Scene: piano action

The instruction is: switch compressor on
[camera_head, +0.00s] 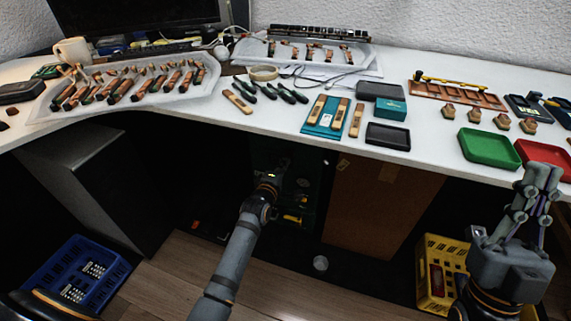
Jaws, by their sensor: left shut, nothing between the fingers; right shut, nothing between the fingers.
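A dark green unit with yellow parts (293,218), probably the compressor, stands in shadow under the table. Its switch cannot be made out. My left arm reaches up from the bottom of the view to under the table's front edge. My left gripper (284,163) is shut and empty, in front of or at the unit's upper part. It is dark there, and I cannot tell whether it touches the unit. My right gripper (543,178) is shut and empty, pointing up at the right, in front of the table edge by the red tray.
The white table (240,125) carries tools, a teal box (391,109), a green tray (489,147) and a red tray (545,156). A brown panel (375,205) stands right of the unit. A blue crate (75,277) and a yellow crate (432,250) stand on the floor.

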